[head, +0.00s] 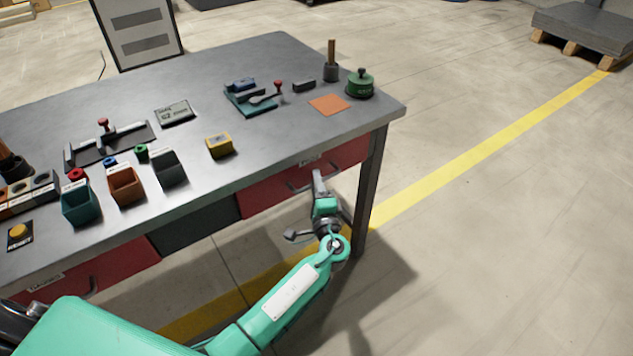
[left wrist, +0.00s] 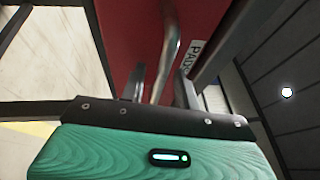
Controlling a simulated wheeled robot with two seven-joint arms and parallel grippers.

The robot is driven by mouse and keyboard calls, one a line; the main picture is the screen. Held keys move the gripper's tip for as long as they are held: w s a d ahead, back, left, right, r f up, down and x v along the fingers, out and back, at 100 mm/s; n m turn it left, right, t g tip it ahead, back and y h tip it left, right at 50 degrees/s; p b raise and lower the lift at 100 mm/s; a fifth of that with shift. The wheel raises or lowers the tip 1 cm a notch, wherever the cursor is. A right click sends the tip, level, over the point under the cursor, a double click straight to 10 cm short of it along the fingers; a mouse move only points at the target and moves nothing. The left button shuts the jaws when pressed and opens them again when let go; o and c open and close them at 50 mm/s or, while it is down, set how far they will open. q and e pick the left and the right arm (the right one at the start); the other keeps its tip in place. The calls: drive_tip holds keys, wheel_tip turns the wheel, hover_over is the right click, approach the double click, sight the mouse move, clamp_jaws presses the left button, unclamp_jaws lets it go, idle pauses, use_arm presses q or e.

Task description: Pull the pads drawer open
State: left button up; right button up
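The pads drawer (head: 268,193) is the red drawer front under the right end of the workbench; it looks flush with the bench. In the left wrist view, its red front (left wrist: 125,25) carries a white label with partly visible "PADS" lettering (left wrist: 193,57). Its metal bar handle (left wrist: 168,55) runs between the fingers of my left gripper (left wrist: 160,90). The fingers stand apart on either side of the bar, with a gap visible beside it. In the head view, my left gripper (head: 319,182) is at the handle (head: 298,187). My right gripper is not in view.
The grey workbench (head: 240,70) carries bins, a yellow block (head: 219,146), an orange pad (head: 329,105) and a green round container (head: 360,83). A bench leg (head: 369,190) stands close right of my left gripper. Floor in front of the drawers is clear apart from my arm.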

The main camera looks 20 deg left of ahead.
use_arm(q)
drive_tip(key=shift+w+a, duration=0.15)
drive_tip(key=shift+w, duration=0.05)
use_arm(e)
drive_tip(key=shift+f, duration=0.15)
use_arm(q)
clamp_jaws()
